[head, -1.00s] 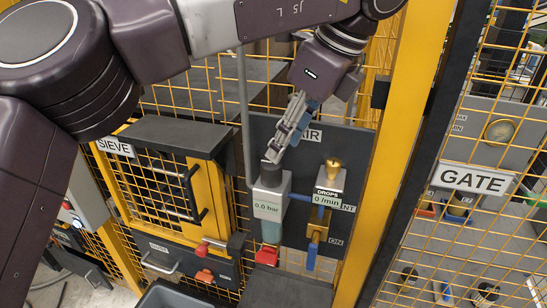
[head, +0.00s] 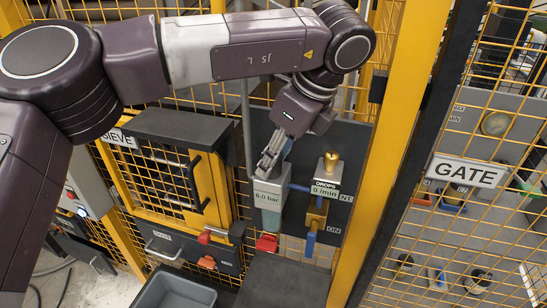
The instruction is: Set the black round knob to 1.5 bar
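The pressure regulator (head: 271,187) is a light grey block on the dark panel, and its display (head: 267,198) reads 0.0 bar. The black round knob sits on top of the regulator and is hidden now behind my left gripper's fingers. My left gripper (head: 264,170) comes down from above, with its fingertips at the knob's place on top of the block. I cannot tell whether the fingers are closed on the knob or only around or beside it. My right gripper is not in view.
A drops unit (head: 325,190) reading 0 /min with a brass top stands just right of the regulator. The sieve door with a black handle (head: 194,183) is at left. A yellow post (head: 385,150) and the GATE sign (head: 466,172) are at right. A grey bin (head: 175,290) is below.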

